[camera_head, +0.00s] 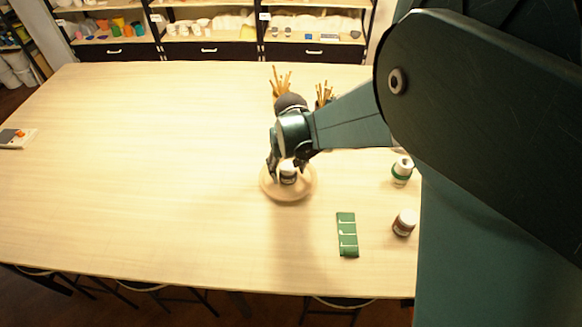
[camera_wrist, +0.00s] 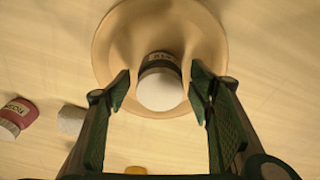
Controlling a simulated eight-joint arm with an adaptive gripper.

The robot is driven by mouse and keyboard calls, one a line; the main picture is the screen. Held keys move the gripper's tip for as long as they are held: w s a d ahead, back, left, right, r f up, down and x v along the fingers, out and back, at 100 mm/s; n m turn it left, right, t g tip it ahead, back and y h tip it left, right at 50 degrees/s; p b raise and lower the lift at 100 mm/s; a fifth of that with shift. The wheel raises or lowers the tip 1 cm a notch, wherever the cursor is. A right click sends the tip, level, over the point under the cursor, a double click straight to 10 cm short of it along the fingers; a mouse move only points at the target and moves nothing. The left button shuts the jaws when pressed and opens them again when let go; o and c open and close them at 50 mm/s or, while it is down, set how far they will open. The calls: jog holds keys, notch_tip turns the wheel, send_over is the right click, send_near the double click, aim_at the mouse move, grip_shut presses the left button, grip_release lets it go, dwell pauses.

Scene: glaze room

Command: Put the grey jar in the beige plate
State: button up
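The beige plate (camera_head: 290,195) lies on the table; it also fills the upper middle of the wrist view (camera_wrist: 112,42). The grey jar (camera_head: 288,175), with a white lid and a dark label band, is in the plate; in the wrist view the jar (camera_wrist: 160,84) shows from above, inside the plate's rim. My gripper (camera_head: 286,168) is over the plate with its fingers on either side of the jar. In the wrist view my gripper (camera_wrist: 162,90) is open, with a visible gap between each finger and the jar. The jar's base is partly hidden.
A green-banded white jar (camera_head: 402,170) and a brown-red jar (camera_head: 404,223) stand right of the plate. A green tile strip (camera_head: 347,234) lies front right. Brush holders (camera_head: 324,95) stand behind my gripper. The table's left side is mostly clear.

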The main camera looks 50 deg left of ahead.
aim_at(288, 170)
jog(key=shift+r, duration=0.15)
jog(key=r, duration=0.7)
jog(key=d+r, duration=0.1)
jog(key=r, duration=0.2)
jog(key=shift+s+d+r, duration=0.1)
jog(key=shift+s+r, duration=0.1)
jog(key=shift+s, duration=0.1)
jog(key=shift+s+r, duration=0.25)
jog(key=shift+r, duration=0.55)
